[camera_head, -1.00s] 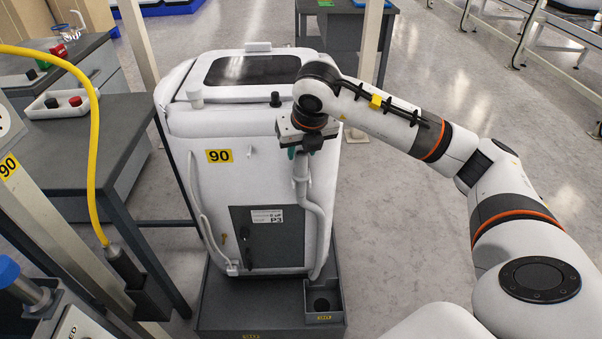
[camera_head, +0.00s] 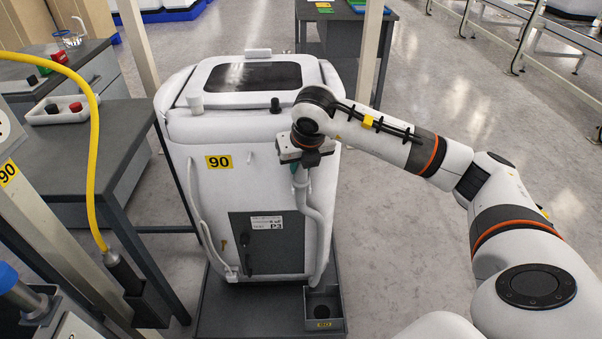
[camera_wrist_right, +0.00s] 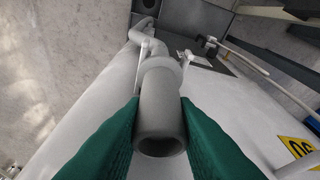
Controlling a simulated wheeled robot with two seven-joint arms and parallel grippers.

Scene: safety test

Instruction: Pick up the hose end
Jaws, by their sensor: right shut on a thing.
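The grey hose end (camera_wrist_right: 162,125) is a round open pipe mouth. In the right wrist view it sits between the two green fingers of my right gripper (camera_wrist_right: 160,138), which is shut on it. In the head view the right gripper (camera_head: 300,166) is at the top of the hose (camera_head: 318,225) and hides most of its end. The hose runs down the right front of the white machine (camera_head: 215,130). My left gripper is not in view.
A dark tray (camera_head: 225,318) lies under the machine, with a small open box (camera_head: 323,303) below the hose. A thin white hose (camera_head: 197,210) hangs on the machine's left. A yellow cable (camera_head: 92,150) and a dark table (camera_head: 100,135) stand further left.

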